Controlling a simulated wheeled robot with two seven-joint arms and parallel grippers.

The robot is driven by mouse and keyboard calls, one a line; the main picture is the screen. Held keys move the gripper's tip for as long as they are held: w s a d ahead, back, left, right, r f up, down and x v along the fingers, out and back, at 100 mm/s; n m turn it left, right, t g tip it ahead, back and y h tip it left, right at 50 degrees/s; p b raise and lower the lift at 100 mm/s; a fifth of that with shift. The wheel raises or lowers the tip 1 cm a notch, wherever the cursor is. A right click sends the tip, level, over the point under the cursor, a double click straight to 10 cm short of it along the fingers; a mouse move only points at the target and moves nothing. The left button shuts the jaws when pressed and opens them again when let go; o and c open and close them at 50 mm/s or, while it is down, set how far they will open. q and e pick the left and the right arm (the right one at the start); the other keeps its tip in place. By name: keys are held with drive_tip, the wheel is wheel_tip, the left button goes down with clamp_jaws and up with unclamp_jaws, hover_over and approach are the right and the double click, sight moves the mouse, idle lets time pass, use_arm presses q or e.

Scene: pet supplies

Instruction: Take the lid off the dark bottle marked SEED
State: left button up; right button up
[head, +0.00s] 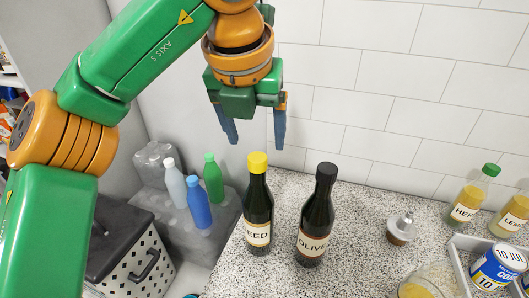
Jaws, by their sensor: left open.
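A dark bottle (258,208) with a cream label, on which "EED" can be read, stands upright on the speckled counter. Its yellow lid (257,162) is on its neck. My left gripper (255,139) is open and empty, its fingers pointing down. In the picture its fingertips are just above the yellow lid, one to each side; I cannot tell how far apart they are in depth. My right gripper is not in view.
A dark bottle marked OLIV (314,220) with a black lid stands close on the right. The counter (360,235) is clear in between.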

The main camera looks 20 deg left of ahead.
sight(257, 158)
use_arm(q)
drive_tip(key=f, duration=0.4)
drive_tip(key=shift+w+a+f, duration=0.1)
drive_tip(key=shift+w+a, duration=0.15)
drive_tip(key=shift+w+f, duration=0.25)
drive_tip(key=shift+w, duration=0.15)
drive_tip(key=shift+s+d+r, duration=0.1)
drive_tip(key=shift+s, duration=0.1)
drive_tip(key=c, duration=1.2)
clamp_jaws()
drive_tip(key=shift+w, duration=0.1)
